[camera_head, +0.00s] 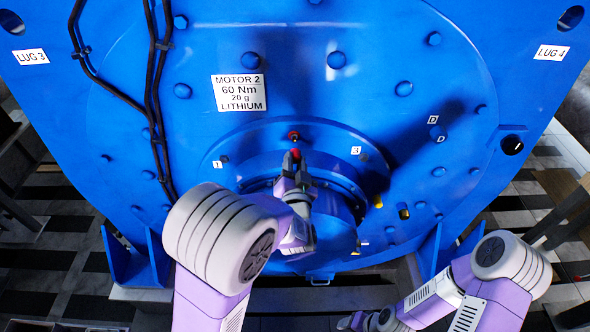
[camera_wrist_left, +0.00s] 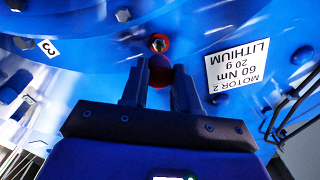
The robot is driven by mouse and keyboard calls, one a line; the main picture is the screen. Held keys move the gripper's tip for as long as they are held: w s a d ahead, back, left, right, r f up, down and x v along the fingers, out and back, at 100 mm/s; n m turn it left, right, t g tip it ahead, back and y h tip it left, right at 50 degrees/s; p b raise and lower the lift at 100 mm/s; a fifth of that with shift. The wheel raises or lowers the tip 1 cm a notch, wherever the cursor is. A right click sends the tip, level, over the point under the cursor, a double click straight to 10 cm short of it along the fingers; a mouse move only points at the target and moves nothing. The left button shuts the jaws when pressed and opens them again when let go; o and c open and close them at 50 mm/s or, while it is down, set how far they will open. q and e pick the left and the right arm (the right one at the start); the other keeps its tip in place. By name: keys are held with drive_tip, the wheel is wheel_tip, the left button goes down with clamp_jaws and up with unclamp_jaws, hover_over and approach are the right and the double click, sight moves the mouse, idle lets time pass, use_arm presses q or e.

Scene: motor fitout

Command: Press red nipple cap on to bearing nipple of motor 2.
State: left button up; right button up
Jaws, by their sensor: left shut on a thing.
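The blue motor (camera_head: 290,95) fills the head view and carries a label (camera_head: 239,92) reading MOTOR 2, 60 Nm, 20 g, LITHIUM. Its bearing nipple (camera_head: 293,136) sits in a red ring above the central hub; it also shows in the left wrist view (camera_wrist_left: 158,43). My left gripper (camera_head: 292,160) is shut on the red nipple cap (camera_head: 295,152), which shows dark red between the fingertips in the left wrist view (camera_wrist_left: 160,77). The cap is close to the nipple, just below it in the head view, with a small visible gap. My right gripper (camera_head: 350,322) is low at the bottom edge; its fingers are unclear.
Black cables (camera_head: 152,80) run down the motor face left of the label. Bolt heads stud the face around the nipple. The hub (camera_head: 330,235) protrudes below my left gripper. LUG 3 (camera_head: 31,57) and LUG 4 (camera_head: 551,52) labels mark the upper corners.

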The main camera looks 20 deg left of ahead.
sight(295, 161)
use_arm(q)
drive_tip(key=shift+x, duration=1.5)
drive_tip(key=shift+s+f+b, duration=0.15)
drive_tip(key=shift+f+b, duration=0.1)
drive_tip(key=shift+b, duration=0.15)
